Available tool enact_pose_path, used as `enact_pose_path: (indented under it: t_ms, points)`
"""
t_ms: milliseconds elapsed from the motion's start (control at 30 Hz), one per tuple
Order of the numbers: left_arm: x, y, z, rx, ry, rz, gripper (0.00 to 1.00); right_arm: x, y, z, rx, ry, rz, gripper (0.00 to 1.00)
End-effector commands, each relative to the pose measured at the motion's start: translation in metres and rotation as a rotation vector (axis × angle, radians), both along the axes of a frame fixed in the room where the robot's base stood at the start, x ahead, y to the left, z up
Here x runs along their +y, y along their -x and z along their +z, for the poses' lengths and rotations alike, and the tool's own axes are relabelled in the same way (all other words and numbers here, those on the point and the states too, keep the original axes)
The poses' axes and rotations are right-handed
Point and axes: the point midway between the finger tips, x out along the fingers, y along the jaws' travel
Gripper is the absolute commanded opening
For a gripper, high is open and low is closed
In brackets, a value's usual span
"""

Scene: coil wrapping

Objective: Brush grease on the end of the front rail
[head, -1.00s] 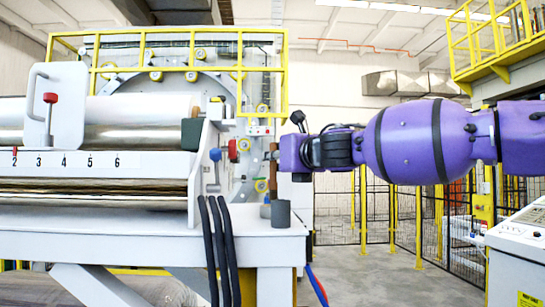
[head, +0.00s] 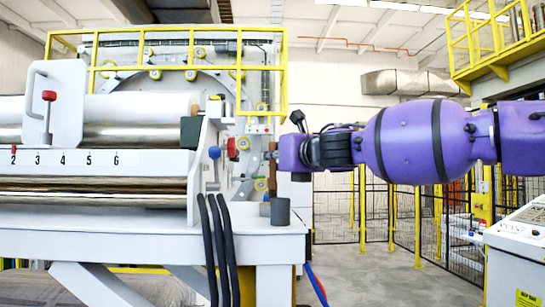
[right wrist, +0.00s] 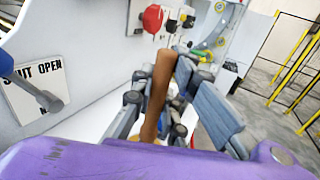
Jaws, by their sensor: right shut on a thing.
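My right gripper (head: 272,155) reaches in from the right beside the machine's end. It is shut on the brown handle of a brush (head: 272,174), held roughly upright. In the right wrist view the brown handle (right wrist: 158,95) leans slightly between the dark fingers (right wrist: 160,98); the bristles are hidden. A grey cup (head: 280,212) stands just below the brush on the machine's ledge. The front rail seems to be the long bar (head: 100,186) under the numbered strip (head: 70,160). Its right end meets the white end plate (head: 196,172), left of my gripper. My left gripper is out of view.
Blue (head: 214,153) and red (head: 232,148) knobs stick out between the end plate and my gripper. Black hoses (head: 220,245) hang over the ledge's front. A control console (head: 517,245) stands at the right. The floor between it and the machine is clear.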

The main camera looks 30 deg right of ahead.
Motion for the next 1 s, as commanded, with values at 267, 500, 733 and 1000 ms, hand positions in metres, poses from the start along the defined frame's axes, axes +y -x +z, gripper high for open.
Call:
enact_pose_path:
  t_ms: [267,500,733,1000]
  points:
    - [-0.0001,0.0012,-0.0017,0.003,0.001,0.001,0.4,0.0,-0.0001,-0.0038,0.0,0.0,0.0,0.0]
    - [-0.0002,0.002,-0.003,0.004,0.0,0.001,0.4,0.0,-0.0001,-0.0068,0.001,-0.001,0.0,0.0]
    - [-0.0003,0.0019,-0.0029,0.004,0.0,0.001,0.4,0.0001,0.0,-0.0078,0.001,-0.001,0.001,0.0]
    - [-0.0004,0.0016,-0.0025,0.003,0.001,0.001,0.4,0.0001,-0.0001,-0.0084,0.002,-0.001,0.001,0.0]
